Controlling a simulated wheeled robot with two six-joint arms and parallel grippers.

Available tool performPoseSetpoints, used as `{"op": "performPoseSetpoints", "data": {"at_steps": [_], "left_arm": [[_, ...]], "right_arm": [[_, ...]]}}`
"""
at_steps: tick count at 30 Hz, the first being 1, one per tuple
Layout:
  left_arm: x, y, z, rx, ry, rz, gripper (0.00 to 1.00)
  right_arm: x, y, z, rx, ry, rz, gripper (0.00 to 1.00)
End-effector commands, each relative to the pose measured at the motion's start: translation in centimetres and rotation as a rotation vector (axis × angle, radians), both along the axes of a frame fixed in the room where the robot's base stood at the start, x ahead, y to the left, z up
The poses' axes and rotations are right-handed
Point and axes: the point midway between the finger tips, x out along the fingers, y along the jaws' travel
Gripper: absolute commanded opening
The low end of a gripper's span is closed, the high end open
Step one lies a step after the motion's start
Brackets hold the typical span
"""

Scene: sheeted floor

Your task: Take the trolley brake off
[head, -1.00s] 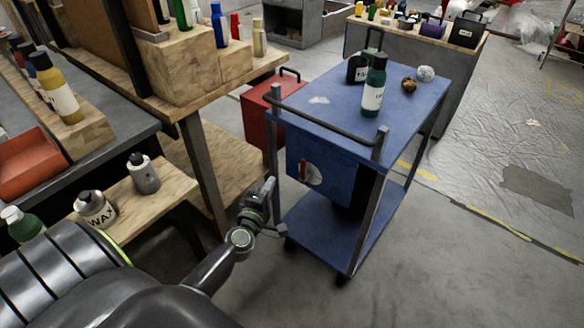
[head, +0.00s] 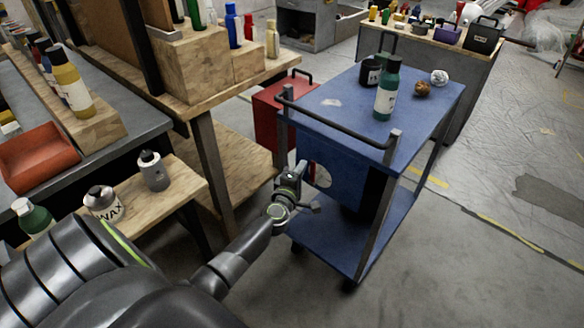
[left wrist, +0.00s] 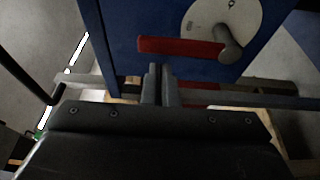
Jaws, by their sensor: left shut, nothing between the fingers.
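The blue trolley (head: 345,88) stands in the middle of the head view, with a grey push bar and a blue panel below its top deck. In the left wrist view, the panel (left wrist: 150,17) carries a pale round plate (left wrist: 207,14) with a red brake lever (left wrist: 180,46) on a grey pivot. The lever lies across the picture, its free end to the left. My left gripper (left wrist: 155,72) is shut and empty, its tips just below the lever in the picture; I cannot tell whether they touch. In the head view my left gripper (head: 300,172) hides the lever. My right gripper is not in view.
A teal bottle (head: 387,90), a dark mug (head: 371,70) and two small balls stand on the trolley's top. A wooden bench (head: 135,195) with a wax bottle (head: 103,203) is at the left. A red box (head: 276,112) is behind the trolley.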

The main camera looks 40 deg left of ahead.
Motion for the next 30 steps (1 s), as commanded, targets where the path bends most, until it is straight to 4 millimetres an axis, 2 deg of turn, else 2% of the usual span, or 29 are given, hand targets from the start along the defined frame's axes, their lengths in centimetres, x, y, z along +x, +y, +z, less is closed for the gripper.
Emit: {"op": "performPoseSetpoints", "data": {"at_steps": [6,30], "left_arm": [[-0.1,-0.73,-0.02,0.001,0.0,0.001,0.0],[-0.16,-1.25,0.02,0.084,-0.007,0.001,0.0]], "right_arm": [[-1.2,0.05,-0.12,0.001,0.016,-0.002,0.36],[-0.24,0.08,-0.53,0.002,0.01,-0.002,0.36]]}}
